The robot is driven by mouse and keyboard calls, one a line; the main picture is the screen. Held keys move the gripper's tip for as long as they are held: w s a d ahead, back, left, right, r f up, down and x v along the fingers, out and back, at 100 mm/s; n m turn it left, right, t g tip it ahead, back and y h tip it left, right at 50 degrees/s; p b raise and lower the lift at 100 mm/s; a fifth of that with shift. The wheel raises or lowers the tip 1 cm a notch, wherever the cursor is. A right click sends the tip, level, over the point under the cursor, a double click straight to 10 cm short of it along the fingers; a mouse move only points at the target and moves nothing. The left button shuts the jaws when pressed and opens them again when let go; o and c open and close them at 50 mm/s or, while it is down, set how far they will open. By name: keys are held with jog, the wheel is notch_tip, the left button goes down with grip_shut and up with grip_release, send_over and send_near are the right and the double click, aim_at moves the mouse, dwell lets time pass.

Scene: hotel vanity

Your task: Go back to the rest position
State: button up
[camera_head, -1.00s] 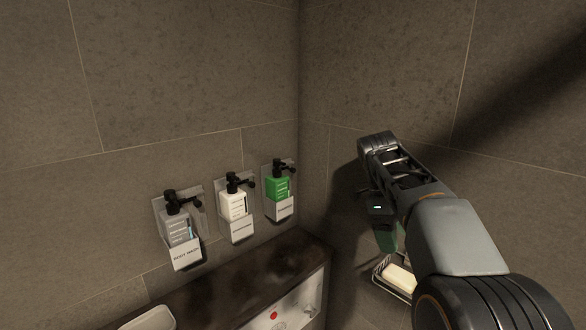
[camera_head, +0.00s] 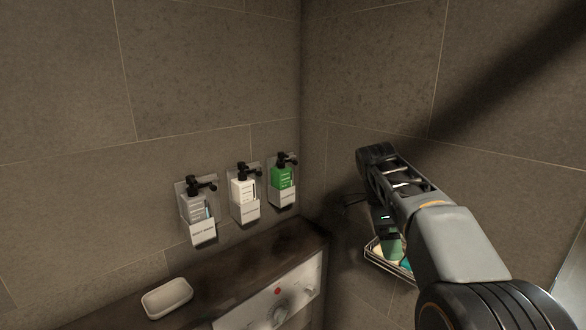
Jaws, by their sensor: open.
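My arm reaches in from the lower right, and my gripper (camera_head: 389,245) hangs at its far end, pointing down. The jaws are open, but the arm's end link partly hides them. In this view the gripper overlaps a wire basket (camera_head: 375,258) on the right wall. I cannot tell whether it touches the basket. A pale item, possibly soap, and a teal item (camera_head: 405,264) show in the basket, partly hidden.
Grey (camera_head: 198,210), white (camera_head: 243,188) and green (camera_head: 281,178) pump bottles hang in wall holders on the left. Below is a dark ledge (camera_head: 225,282) with a white soap dish (camera_head: 167,297) and a panel with a knob (camera_head: 281,311). Tiled walls meet behind.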

jog(key=s+a+f+n+t+y, duration=0.2)
jog(key=s+f+n+t, duration=0.15)
jog(key=f+n, duration=0.85)
jog(key=s+a+f+n+t+y, duration=0.1)
jog(key=s+a+f+n+t, duration=0.1)
jog(key=s+n, duration=0.7)
jog(key=s+t, duration=0.1)
jog(key=s, duration=0.2)
jog(key=shift+s+n, duration=0.25)
jog(key=shift+n, duration=0.15)
